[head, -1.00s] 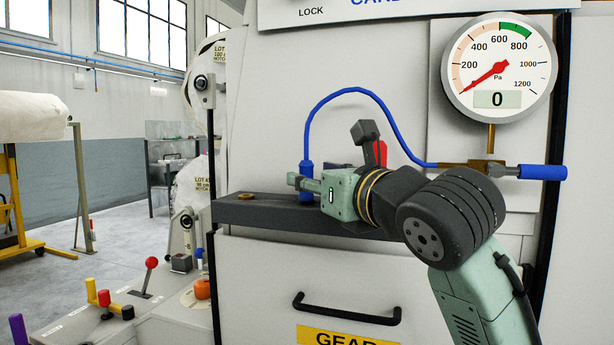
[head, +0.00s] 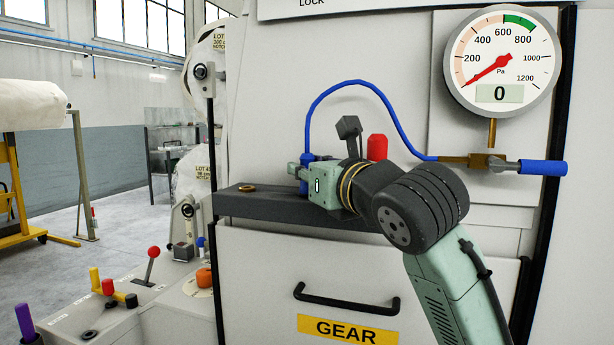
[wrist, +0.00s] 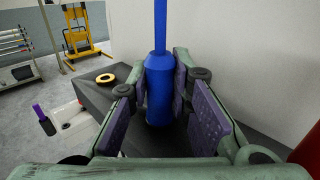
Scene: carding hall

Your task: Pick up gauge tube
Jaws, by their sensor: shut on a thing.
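The gauge tube (head: 352,83) is a blue hose that arches from the brass fitting under the gauge down to a blue end piece. That end piece (wrist: 160,90) stands upright on the dark shelf in the wrist view, between the purple pads of my gripper (wrist: 164,112). My gripper (head: 305,178) is shut on the blue end piece at the shelf in the head view. The jaws hide part of it there.
A brass ring (head: 247,188) lies on the dark shelf (head: 285,211), left of my gripper. A red knob (head: 377,147) stands behind my wrist. The round gauge (head: 500,60) reads 0. A black drawer handle (head: 346,304) is below. Levers (head: 148,262) stand at lower left.

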